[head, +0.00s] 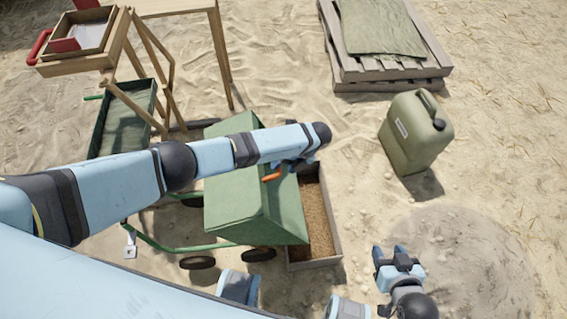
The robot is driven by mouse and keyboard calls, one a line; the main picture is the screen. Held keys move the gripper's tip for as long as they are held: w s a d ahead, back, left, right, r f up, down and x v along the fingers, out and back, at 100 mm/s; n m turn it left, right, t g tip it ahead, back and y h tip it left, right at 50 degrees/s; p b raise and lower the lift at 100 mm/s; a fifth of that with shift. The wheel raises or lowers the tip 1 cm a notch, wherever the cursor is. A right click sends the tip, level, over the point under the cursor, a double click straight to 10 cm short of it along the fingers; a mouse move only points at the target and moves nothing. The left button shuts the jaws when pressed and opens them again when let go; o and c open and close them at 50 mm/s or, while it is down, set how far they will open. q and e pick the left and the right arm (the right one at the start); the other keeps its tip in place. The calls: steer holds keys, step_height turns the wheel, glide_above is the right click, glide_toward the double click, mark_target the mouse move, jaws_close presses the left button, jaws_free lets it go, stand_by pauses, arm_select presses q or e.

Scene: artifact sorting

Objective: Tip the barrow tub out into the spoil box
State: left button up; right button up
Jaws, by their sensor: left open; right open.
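The spoil box is wooden and holds brown loose spoil (316,215). My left gripper (285,167) is open at the tub's upper right edge, beside an orange grip (271,177); its fingers are mostly hidden under my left arm, so contact cannot be told. My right gripper (388,256) is open and empty over the sand, right of the box. The tub's inside is hidden.
The barrow's green frame (170,246) and dark wheels (198,263) lie below the tub. A green jerrycan (414,133) stands right of the box. A pallet (386,76) with a cloth is behind. A wooden stand with a tray (75,63) and a green trough (123,128) are at left.

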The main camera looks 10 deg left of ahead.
arm_select(q)
steer(key=shift+w+d+r, duration=0.2)
steer(key=shift+d+r, duration=0.05)
steer(key=shift+d, duration=0.05)
steer(key=shift+r, duration=0.1)
steer(key=v, duration=1.3)
steer(key=shift+s, duration=0.1)
stand_by(1.3)
